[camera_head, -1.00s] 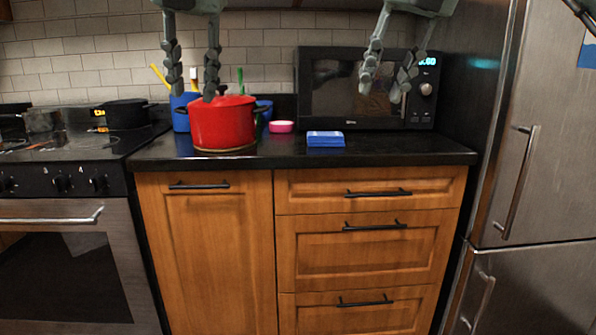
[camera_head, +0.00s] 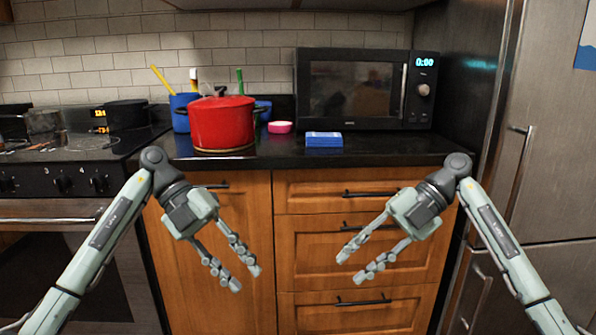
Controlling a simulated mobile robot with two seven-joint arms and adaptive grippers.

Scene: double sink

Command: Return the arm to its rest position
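My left gripper (camera_head: 247,279) is in front of the left wooden cabinet door, below the countertop. Its fingers are spread apart with nothing between them. My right gripper (camera_head: 349,268) is in front of the drawers, also with its fingers apart and empty. Both arms come in from the lower corners, bend near counter height, and point their grippers inward towards each other. The two grippers are clear of each other and hold nothing.
The black countertop (camera_head: 390,151) carries a red pot (camera_head: 222,125), a blue sponge (camera_head: 324,139), a pink bowl (camera_head: 280,127), a blue utensil holder (camera_head: 184,110) and a black microwave (camera_head: 352,90). The stove (camera_head: 60,185) is left, the fridge (camera_head: 555,150) right.

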